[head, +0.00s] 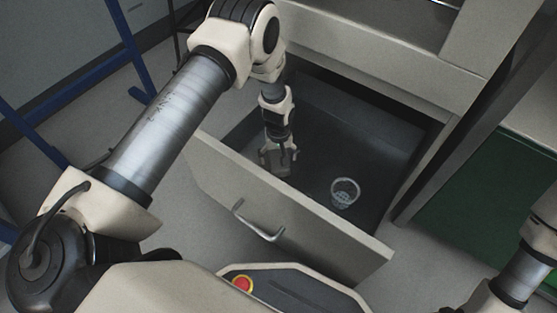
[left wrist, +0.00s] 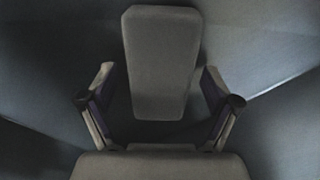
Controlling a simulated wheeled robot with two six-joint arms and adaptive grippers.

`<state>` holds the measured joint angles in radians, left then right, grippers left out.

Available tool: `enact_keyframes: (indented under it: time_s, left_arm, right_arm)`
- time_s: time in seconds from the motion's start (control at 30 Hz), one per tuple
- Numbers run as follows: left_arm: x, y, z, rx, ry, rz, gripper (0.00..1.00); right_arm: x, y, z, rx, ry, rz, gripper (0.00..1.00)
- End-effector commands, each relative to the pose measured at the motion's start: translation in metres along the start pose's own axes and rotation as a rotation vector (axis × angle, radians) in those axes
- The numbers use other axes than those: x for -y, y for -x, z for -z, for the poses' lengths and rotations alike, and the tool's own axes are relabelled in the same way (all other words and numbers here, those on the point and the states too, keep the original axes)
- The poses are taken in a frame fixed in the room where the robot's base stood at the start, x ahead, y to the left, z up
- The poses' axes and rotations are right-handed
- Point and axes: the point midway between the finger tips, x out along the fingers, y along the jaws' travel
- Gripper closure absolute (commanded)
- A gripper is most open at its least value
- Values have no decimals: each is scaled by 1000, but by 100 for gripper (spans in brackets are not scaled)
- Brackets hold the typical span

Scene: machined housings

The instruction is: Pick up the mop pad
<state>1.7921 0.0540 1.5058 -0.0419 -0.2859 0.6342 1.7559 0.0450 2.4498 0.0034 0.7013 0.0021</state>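A long grey block with rounded corners, which looks like the mop pad (left wrist: 162,60), lies between the fingers in the left wrist view. My left gripper (head: 279,158) reaches down into the open drawer (head: 280,213). Its fingers stand wide apart on both sides of the grey block in the left wrist view, with small gaps visible beside it. In the head view the gripper covers most of the block, and I cannot make it out clearly. My right gripper is not in view; only part of my right arm shows at the lower right.
A clear, ridged cup-like thing (head: 345,192) stands in the drawer, right of my left gripper. The drawer's front panel with a metal handle (head: 258,222) and its side walls bound the space. The drawer floor around the cup is clear. A blue frame (head: 70,85) stands at left.

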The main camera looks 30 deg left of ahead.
Motion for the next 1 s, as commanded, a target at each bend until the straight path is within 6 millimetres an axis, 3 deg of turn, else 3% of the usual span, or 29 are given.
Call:
enact_keyframes:
  time_s: [0.03,0.13,0.23,0.27,0.5,0.8,1.0]
  left_arm:
    - [0,0,0,0,0,0,37]
    - [0,0,0,0,0,0,72]
    - [0,0,0,0,0,0,73]
    - [0,0,0,0,0,0,79]
    - [0,7,0,0,0,0,79]
    - [0,77,0,-2,-1,-1,79]
    - [0,101,0,0,-1,0,79]
  right_arm:
    - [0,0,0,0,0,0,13]
    - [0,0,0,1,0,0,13]
    - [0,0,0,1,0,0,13]
    - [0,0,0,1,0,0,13]
    - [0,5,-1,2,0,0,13]
    - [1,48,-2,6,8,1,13]
    - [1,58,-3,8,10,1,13]
